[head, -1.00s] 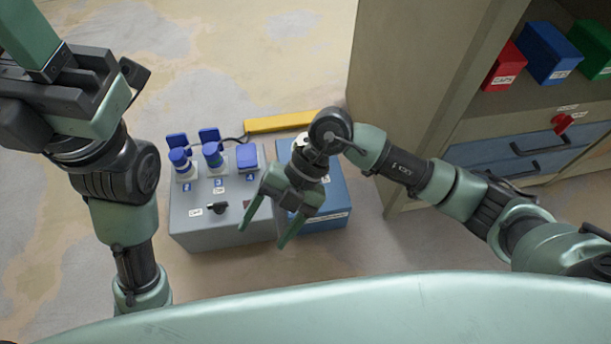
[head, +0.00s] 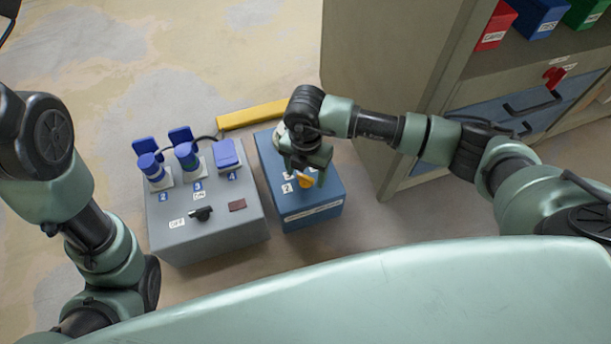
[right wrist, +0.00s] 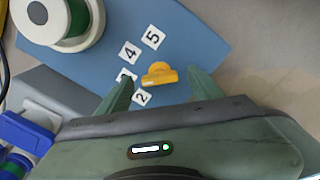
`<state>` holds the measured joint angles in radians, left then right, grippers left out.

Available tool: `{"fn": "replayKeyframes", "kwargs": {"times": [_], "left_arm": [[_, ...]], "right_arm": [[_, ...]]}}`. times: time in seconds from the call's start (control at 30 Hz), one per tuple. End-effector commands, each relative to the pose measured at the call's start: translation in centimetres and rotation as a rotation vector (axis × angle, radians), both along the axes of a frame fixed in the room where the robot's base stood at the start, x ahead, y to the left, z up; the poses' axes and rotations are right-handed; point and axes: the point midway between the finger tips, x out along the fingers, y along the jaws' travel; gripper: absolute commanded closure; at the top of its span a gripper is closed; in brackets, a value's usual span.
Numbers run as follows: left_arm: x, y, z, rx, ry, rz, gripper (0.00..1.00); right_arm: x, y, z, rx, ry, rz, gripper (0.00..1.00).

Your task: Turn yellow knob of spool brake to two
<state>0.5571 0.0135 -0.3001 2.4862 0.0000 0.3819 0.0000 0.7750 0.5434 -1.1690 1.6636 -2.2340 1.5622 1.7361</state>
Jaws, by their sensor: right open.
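The yellow knob (right wrist: 159,75) sits on top of the blue spool brake box (right wrist: 190,40), with number labels on one side of it. The 5, 4 and 2 (right wrist: 141,98) labels are readable; another between 4 and 2 is partly covered by a finger. Which number the knob points at I cannot tell. My right gripper (right wrist: 161,82) is open, one finger on each side of the knob, with visible gaps. In the head view, the knob (head: 304,182) shows just below the gripper, on the blue box (head: 318,208). My left gripper's fingers are outside the picture.
A grey box (head: 220,236) with blue plugs and a black switch (head: 202,213) stands left of the blue box. A white and green spool (right wrist: 62,18) is on the blue box. A yellow bar (head: 252,114) lies behind; a cabinet (head: 385,100) stands to the right.

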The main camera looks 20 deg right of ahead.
Motion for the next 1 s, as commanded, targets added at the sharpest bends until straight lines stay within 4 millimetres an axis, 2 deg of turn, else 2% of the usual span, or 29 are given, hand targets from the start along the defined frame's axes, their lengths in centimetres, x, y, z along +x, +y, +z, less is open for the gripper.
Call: {"fn": "replayKeyframes", "kwargs": {"times": [0.3, 0.37, 0.53, 0.77, 1.0], "left_arm": [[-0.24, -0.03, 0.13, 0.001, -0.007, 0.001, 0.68], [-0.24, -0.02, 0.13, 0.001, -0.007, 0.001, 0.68], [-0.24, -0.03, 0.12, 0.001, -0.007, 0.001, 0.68], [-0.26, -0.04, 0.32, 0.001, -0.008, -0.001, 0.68], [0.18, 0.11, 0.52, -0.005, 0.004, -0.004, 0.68]], "right_arm": [[-0.02, 0.03, -0.29, 0.001, 0.001, 0.001, 0.35], [-0.02, 0.04, -0.29, 0.001, 0.001, 0.001, 0.48], [-0.02, 0.05, -0.28, 0.001, 0.001, 0.002, 0.96], [-0.04, 0.03, -0.2, 0.001, 0.001, 0.018, 0.97], [-0.04, 0.03, -0.03, 0.0, 0.002, 0.12, 0.97]]}}
